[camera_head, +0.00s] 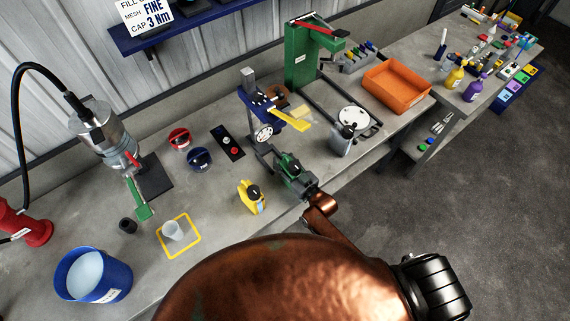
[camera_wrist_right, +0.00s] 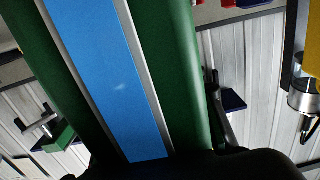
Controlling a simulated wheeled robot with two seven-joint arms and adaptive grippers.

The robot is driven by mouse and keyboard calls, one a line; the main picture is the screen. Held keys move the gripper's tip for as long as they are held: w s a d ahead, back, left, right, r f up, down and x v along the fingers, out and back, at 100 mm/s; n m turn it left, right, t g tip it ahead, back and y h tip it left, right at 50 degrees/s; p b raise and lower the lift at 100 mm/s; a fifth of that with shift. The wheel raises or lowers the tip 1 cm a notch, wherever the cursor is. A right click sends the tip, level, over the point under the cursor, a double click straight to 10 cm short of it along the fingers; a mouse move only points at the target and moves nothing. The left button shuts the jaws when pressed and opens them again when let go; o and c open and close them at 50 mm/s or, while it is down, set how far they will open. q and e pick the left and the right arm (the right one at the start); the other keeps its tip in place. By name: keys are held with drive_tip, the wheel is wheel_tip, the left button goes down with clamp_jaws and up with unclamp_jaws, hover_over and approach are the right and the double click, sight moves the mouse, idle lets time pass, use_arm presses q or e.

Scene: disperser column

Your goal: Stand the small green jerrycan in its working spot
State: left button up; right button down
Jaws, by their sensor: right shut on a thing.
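The small green jerrycan (camera_head: 289,163) is held by my right gripper (camera_head: 297,178), which is shut on it at the front part of the bench. The gripper hides part of the jerrycan. In the right wrist view the green jerrycan (camera_wrist_right: 180,60) fills much of the picture, with a wide blue stripe on its near face. I cannot tell whether its base touches the bench. A yellow outlined square (camera_head: 188,250) is marked on the bench to the left, with a grey cup (camera_head: 173,231) inside it. My left gripper is out of view.
A yellow jerrycan (camera_head: 249,198) stands left of the gripper, and a grey one (camera_head: 342,142) stands to the right. A blue-and-yellow device (camera_head: 263,108) is behind. Bare bench lies between yellow jerrycan and square.

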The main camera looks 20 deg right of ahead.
drive_tip(key=shift+x, duration=0.9)
drive_tip(key=shift+r, duration=0.15)
idle(1.3)
drive_tip(key=shift+b+x, duration=0.75)
drive_tip(key=shift+x, duration=1.9)
drive_tip(key=shift+b+x, duration=1.1)
drive_tip(key=shift+x, duration=1.35)
drive_tip(key=c, duration=1.1)
unclamp_jaws()
drive_tip(key=shift+c, duration=0.2)
